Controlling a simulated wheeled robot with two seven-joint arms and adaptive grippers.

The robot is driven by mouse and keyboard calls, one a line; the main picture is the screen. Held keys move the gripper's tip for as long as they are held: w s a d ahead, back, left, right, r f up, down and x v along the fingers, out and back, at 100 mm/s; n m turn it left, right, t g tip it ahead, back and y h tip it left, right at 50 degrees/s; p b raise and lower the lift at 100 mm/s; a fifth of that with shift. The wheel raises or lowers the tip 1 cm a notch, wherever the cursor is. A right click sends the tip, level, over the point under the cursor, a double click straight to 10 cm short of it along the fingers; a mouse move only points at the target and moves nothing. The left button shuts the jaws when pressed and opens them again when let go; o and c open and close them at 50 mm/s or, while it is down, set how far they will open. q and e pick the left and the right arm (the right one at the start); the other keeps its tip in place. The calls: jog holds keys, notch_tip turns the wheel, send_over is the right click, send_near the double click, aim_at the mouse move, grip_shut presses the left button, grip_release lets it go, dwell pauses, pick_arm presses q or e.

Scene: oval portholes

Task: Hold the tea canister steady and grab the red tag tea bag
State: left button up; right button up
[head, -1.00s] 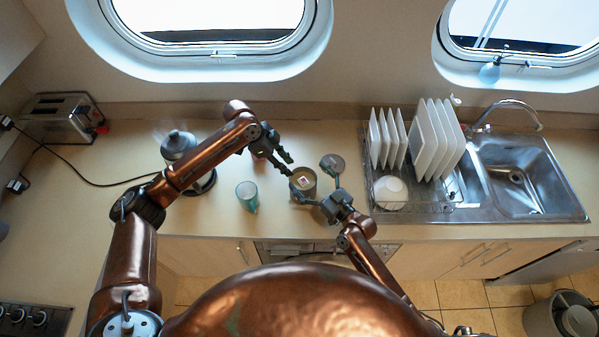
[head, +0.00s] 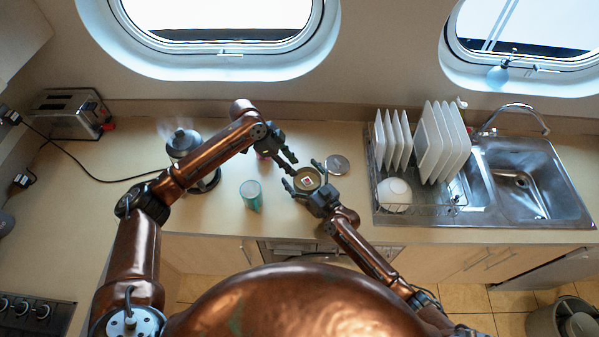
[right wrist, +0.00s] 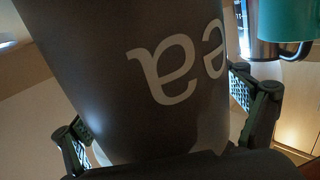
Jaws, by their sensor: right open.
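The open tea canister (head: 307,186) stands on the counter in the head view. A tag with red and white on it (head: 308,181) shows inside its mouth; the bag under it is hard to make out. My right gripper (head: 304,184) is at the canister's front side, its fingers spread on either side of it. In the right wrist view the canister's dark wall (right wrist: 150,80) with pale letters fills the space between the spread fingers. My left gripper (head: 289,165) is open and empty, just behind and left of the canister.
A round lid (head: 337,164) lies on the counter right of the canister. A teal cup (head: 250,195) stands to the left, and a kettle (head: 183,142) stands behind my left arm. A dish rack (head: 420,208) with plates and a sink (head: 520,190) are at the right.

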jog(key=shift+c, duration=0.7)
jog(key=c, duration=1.8)
